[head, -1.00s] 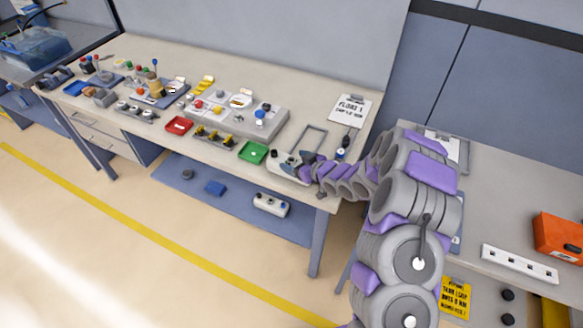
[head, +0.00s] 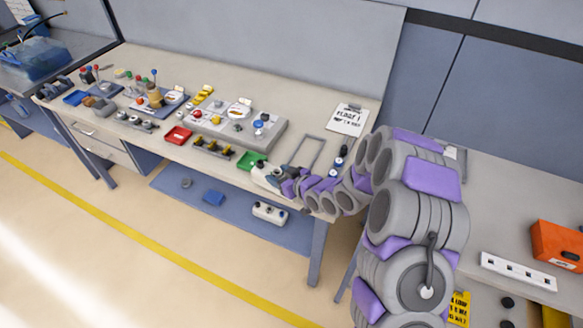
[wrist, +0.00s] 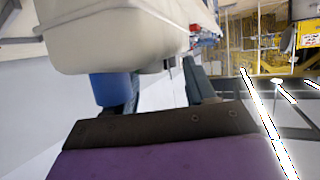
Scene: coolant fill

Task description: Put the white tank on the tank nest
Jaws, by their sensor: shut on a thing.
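The white tank (head: 262,173) is at the right front part of the bench, beside the green tray; it looks small and partly covered by my gripper (head: 282,183). In the wrist view the tank (wrist: 115,35) fills the upper left, very close, with a blue cylinder (wrist: 110,88) below its edge. My gripper is shut on the tank, though the fingertips are mostly hidden. I cannot tell whether the tank touches the bench. A grey wire-like frame (head: 293,160) stands just behind the tank; I cannot tell whether it is the nest.
A green tray (head: 246,158), a red tray (head: 178,135) and a grey block with coloured knobs (head: 238,138) lie to the left. A blue lower shelf (head: 235,219) bears a white object (head: 269,212). An orange box (head: 557,242) is on the right table.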

